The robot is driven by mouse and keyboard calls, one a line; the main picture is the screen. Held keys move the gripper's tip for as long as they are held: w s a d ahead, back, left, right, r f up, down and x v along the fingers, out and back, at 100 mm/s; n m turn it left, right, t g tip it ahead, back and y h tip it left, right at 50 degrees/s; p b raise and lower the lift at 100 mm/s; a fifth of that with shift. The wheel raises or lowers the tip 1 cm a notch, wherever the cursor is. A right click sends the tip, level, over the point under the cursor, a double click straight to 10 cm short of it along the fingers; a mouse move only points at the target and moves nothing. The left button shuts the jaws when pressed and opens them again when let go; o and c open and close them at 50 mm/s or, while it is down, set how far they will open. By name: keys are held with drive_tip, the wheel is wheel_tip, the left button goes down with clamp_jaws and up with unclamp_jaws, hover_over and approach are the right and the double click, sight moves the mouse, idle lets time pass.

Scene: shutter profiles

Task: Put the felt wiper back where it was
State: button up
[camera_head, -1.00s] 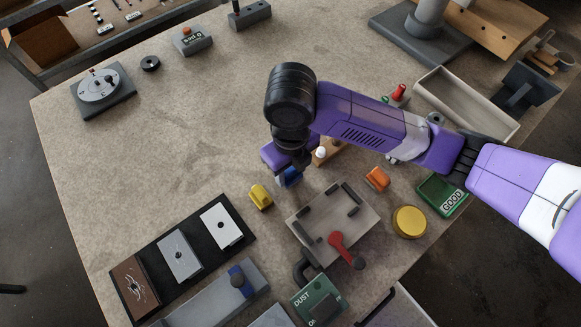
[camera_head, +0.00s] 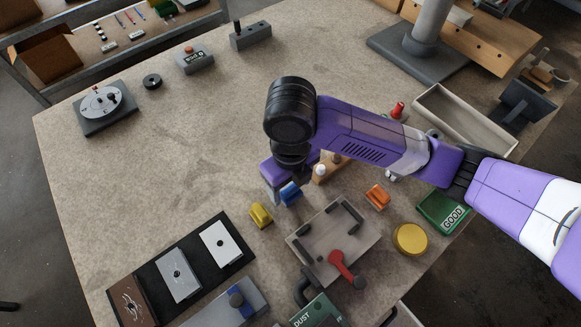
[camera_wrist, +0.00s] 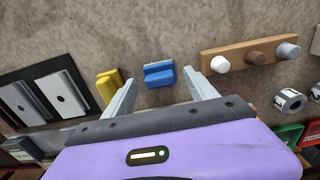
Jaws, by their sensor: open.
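Three small handled blocks lie on the table: a blue one (camera_head: 291,194), a yellow one (camera_head: 261,215) and an orange one (camera_head: 377,196). I cannot tell from the frames which of them is the felt wiper. My gripper (camera_head: 283,192) is open and points down over the blue block. In the wrist view my gripper (camera_wrist: 159,77) has its fingers spread, with the blue block (camera_wrist: 158,74) lying between and just beyond the tips, apparently untouched. The yellow block (camera_wrist: 108,86) is just left of the left finger there. The arm hides part of the table behind the blue block.
A grey fixture (camera_head: 318,262) with a red handle (camera_head: 341,263) stands in front. A wooden peg block (camera_head: 329,171) is right of the gripper; it also shows in the wrist view (camera_wrist: 236,58). A black board with plates (camera_head: 147,272) lies front left. The table's left middle is clear.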

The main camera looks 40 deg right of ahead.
sight(290, 188)
wheel_tip(290, 188, up, 11)
drive_tip(key=shift+p, duration=0.45)
